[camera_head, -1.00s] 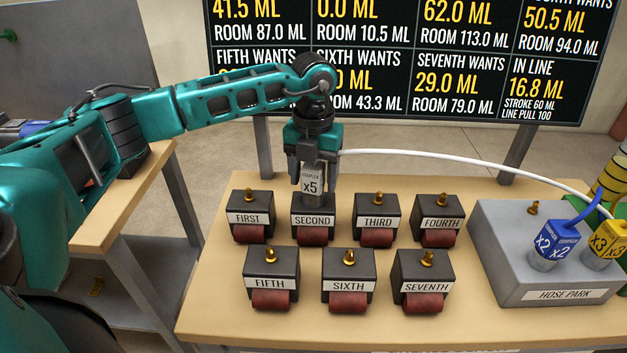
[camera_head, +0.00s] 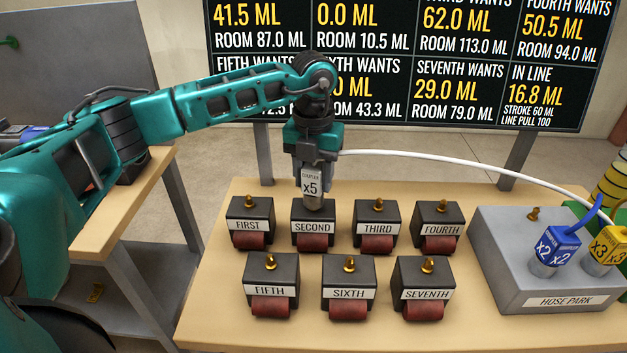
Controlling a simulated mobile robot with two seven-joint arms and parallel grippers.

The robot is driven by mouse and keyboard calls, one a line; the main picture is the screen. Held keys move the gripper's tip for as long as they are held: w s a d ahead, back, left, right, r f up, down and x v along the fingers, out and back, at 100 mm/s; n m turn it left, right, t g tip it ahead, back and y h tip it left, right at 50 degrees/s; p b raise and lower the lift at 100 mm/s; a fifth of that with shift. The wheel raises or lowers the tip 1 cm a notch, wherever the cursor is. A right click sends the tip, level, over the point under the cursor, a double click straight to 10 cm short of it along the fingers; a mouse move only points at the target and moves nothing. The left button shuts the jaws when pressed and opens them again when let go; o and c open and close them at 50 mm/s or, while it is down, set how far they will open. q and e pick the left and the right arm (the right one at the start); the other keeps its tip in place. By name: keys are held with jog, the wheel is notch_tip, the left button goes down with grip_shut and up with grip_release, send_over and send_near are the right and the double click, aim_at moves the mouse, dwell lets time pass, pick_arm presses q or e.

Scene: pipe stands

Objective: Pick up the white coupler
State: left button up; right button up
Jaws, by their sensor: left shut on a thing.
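The white coupler (camera_head: 312,184), marked x5, stands upright over the top of the block labelled SECOND (camera_head: 313,221). Its grey metal lower end meets the block's top, and the block's brass nipple is hidden. A white hose (camera_head: 440,158) runs from the coupler's upper end to the right. My left gripper (camera_head: 314,172) points down from above and is shut on the white coupler. The fingers partly hide its upper part. My right gripper is not in view.
Several other black blocks with brass nipples, such as THIRD (camera_head: 376,223) and SIXTH (camera_head: 348,285), stand close by. At right, the grey hose park (camera_head: 500,270) holds a blue coupler (camera_head: 556,245) and a yellow coupler (camera_head: 606,245). A display board (camera_head: 410,65) stands behind.

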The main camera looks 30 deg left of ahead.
pick_arm(q)
notch_tip(320, 180, up, 19)
jog(key=p, duration=0.1)
jog(key=shift+f+p, duration=0.15)
jog(key=shift+p, duration=0.25)
dwell(0.7)
dwell(0.6)
